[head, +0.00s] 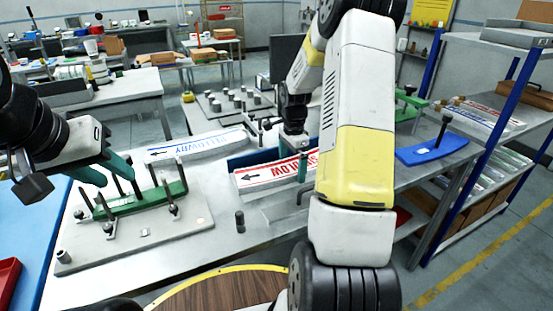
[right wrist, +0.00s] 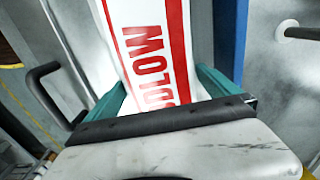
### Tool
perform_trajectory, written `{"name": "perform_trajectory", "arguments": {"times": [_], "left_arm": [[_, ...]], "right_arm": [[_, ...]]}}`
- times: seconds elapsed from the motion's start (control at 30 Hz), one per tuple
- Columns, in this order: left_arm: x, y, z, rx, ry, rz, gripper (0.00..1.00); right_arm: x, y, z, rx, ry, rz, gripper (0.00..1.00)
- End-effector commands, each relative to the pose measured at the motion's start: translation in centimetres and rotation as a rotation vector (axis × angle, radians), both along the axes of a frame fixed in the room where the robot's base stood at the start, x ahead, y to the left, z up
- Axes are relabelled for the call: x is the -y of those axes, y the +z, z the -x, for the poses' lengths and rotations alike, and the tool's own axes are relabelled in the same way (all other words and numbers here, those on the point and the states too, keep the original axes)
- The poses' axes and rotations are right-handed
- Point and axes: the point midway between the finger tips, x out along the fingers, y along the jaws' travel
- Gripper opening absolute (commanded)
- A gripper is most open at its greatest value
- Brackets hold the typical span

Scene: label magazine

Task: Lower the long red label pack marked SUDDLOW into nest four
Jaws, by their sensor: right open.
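The long white label pack with red stripes and red lettering (head: 260,173) lies at the middle of the metal table, beside dark blue walls (head: 250,157). In the head view the end of its word reads like "DLOW"; my right arm covers part of it. My right gripper (head: 303,168) is at the pack's right part. In the right wrist view the pack (right wrist: 152,45) runs between its two teal fingers, which are open. Whether the pack sits fully down in a nest I cannot tell. My left gripper (head: 106,170) is open and empty above the green fixture.
The green fixture (head: 140,204) with upright dark pins stands on a grey plate at left. A white pack with blue lettering (head: 197,146) lies behind. A blue curved block with a knob (head: 432,150) lies at right. A dark post (head: 240,222) stands in front.

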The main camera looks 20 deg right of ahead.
Motion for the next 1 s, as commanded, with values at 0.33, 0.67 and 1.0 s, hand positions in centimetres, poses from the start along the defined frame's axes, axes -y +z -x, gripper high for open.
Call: {"name": "perform_trajectory", "arguments": {"times": [0.33, 0.67, 1.0], "left_arm": [[0.0, 0.0, 0.0, 0.0, 0.0, 0.0, 0.36], [0.0, 0.0, 0.0, 0.0, 0.0, 0.0, 0.36], [0.0, 0.0, 0.0, 0.0, 0.0, 0.0, 0.36]], "right_arm": [[0.0, 0.0, 0.0, 0.0, 0.001, 0.0, 0.45], [0.0, 0.1, -0.1, 0.002, 0.001, 0.001, 0.15], [0.0, 4.2, -0.2, 0.008, 0.0, 0.003, 0.15]]}}
